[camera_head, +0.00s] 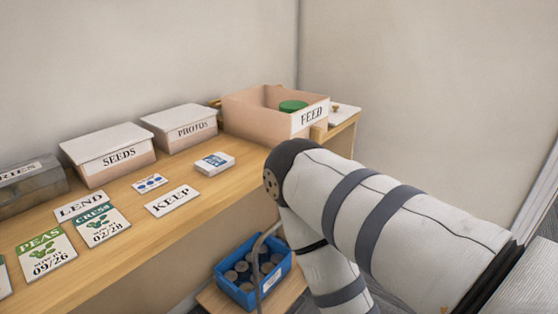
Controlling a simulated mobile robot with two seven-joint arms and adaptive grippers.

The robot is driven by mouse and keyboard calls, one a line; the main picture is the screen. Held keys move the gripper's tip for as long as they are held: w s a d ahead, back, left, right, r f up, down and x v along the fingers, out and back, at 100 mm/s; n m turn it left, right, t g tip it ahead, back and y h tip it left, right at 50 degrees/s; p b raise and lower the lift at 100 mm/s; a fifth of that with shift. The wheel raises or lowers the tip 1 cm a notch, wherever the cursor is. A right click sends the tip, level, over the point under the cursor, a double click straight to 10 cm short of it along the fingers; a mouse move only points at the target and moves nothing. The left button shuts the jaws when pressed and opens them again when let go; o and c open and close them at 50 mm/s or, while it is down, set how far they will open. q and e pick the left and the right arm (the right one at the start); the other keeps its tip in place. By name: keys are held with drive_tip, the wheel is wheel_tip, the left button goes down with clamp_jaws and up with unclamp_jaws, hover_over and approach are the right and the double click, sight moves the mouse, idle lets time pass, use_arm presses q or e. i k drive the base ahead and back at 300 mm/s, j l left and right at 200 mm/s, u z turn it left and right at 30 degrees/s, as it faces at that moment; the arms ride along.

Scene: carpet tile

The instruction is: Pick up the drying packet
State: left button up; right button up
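A small flat white packet with blue dots (150,183) lies on the wooden shelf top, behind the KEEP card. A thicker white packet or small box with a blue label (214,164) lies to its right and further back. Their print is too small to read, so I cannot tell for sure which is the drying packet. My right arm comes in from the right and bends down at the elbow in front of the shelf; its gripper is out of view. My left gripper is not in view.
The wooden top (135,240) holds a KEEP card (172,201), LEND card (80,206), CRESS packet (101,224), PEAS packet (46,252), SEEDS box (108,155), PHOTOS box (180,127), and FEED box (262,124) with a green lid (293,106) inside. A blue crate (236,291) stands lower.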

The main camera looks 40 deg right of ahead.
sight(212, 165)
drive_tip(key=j+z, duration=0.1)
drive_tip(key=z, duration=0.35)
drive_tip(key=j+z, duration=0.15)
drive_tip(key=z, duration=0.3)
drive_tip(key=i, duration=0.05)
